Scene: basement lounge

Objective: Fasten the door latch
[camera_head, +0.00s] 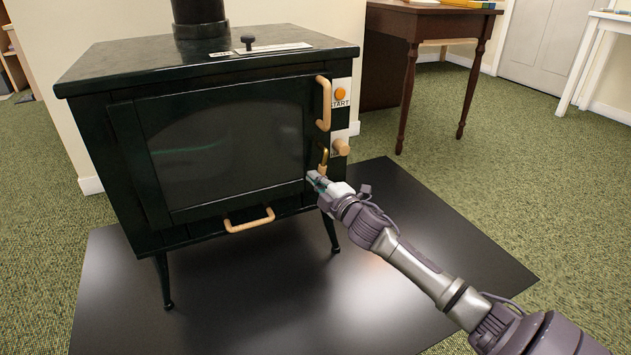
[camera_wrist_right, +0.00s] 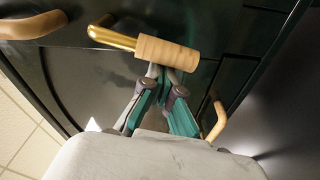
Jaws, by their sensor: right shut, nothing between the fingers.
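A dark green stove has a glass-fronted door (camera_head: 225,145) that looks closed or nearly closed; I cannot tell if it sits fully flush. The door latch, a brass lever (camera_head: 324,155) with a wooden grip, is at the door's right edge, pointing downward. In the right wrist view the latch's wooden grip (camera_wrist_right: 165,53) lies across just beyond my fingertips, with its bent brass rod (camera_wrist_right: 110,38) to the left. My right gripper (camera_head: 313,177) is shut and empty, its tips (camera_wrist_right: 160,72) at or very near the grip. Contact is unclear. My left gripper is not in view.
A curved wooden door handle (camera_head: 324,103) is above the latch. An orange START button (camera_head: 340,93) and a wooden knob (camera_head: 341,147) are to the right. A lower wooden handle (camera_head: 249,222) is under the door. The black floor plate (camera_head: 420,240) is clear around my arm.

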